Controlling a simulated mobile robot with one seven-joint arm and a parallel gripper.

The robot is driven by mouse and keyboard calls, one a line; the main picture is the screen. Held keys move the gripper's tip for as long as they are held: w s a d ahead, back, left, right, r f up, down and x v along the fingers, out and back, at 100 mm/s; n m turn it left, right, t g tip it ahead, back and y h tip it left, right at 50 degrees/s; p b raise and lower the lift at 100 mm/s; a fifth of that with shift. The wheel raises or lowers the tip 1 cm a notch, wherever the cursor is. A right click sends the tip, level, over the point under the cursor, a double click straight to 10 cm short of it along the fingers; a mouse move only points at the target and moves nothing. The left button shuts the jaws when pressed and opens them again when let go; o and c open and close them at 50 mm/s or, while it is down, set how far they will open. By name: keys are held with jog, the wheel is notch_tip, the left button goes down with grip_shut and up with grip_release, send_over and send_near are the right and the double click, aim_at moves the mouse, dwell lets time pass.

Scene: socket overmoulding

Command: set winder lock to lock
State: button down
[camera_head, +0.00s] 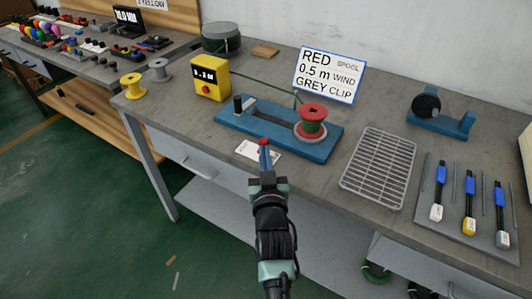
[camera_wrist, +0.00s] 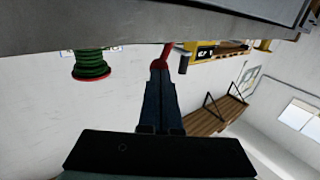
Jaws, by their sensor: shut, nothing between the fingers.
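The winder has a blue base (camera_head: 240,119) on the bench, with a red spool (camera_head: 313,112) wound in green on its right end. The spool also shows upside down in the wrist view (camera_wrist: 90,66). A small red lever or knob (camera_head: 262,142) is at the winder's front edge, and it shows in the wrist view (camera_wrist: 165,58) right at my fingertips. I take it to be the winder lock; its setting cannot be read. My gripper (camera_head: 265,160) is shut and empty, its fingertips at or touching the red part; contact is unclear.
A white card (camera_head: 270,153) lies in front of the winder. A yellow meter (camera_head: 210,78) stands behind it, with a green strand running to a post by the spool. A wire rack (camera_head: 379,168) is to the right. A sign (camera_head: 329,74) stands behind.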

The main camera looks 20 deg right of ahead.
jog(key=shift+w+a+r+n+g+p, duration=0.1)
jog(key=shift+w+r+n+g+p, duration=0.1)
jog(key=shift+r+n+p, duration=0.25)
jog(key=shift+w+a+r+n+g+p, duration=0.15)
jog(key=shift+r+g+p, duration=0.1)
jog(key=shift+p, duration=0.4)
jog(key=shift+w+a+r+n+g+p, duration=0.4)
jog(key=shift+n+p, duration=0.3)
jog(key=shift+p, duration=0.55)
jog(key=shift+w+a+f+n+g+p, duration=0.1)
jog(key=shift+w+a+n+g+p, duration=0.1)
jog(key=shift+w+n+g+p, duration=0.25)
jog(key=shift+w+a+n+g+p, duration=0.2)
jog(key=shift+n+g+p, duration=0.25)
jog(key=shift+n+g, duration=0.2)
jog(key=shift+w+a+f+n+g, duration=0.15)
jog(key=shift+w+f+n+g, duration=0.05)
jog(key=shift+n+g, duration=0.1)
jog(key=shift+r, duration=0.1)
jog(key=shift+r+p, duration=0.75)
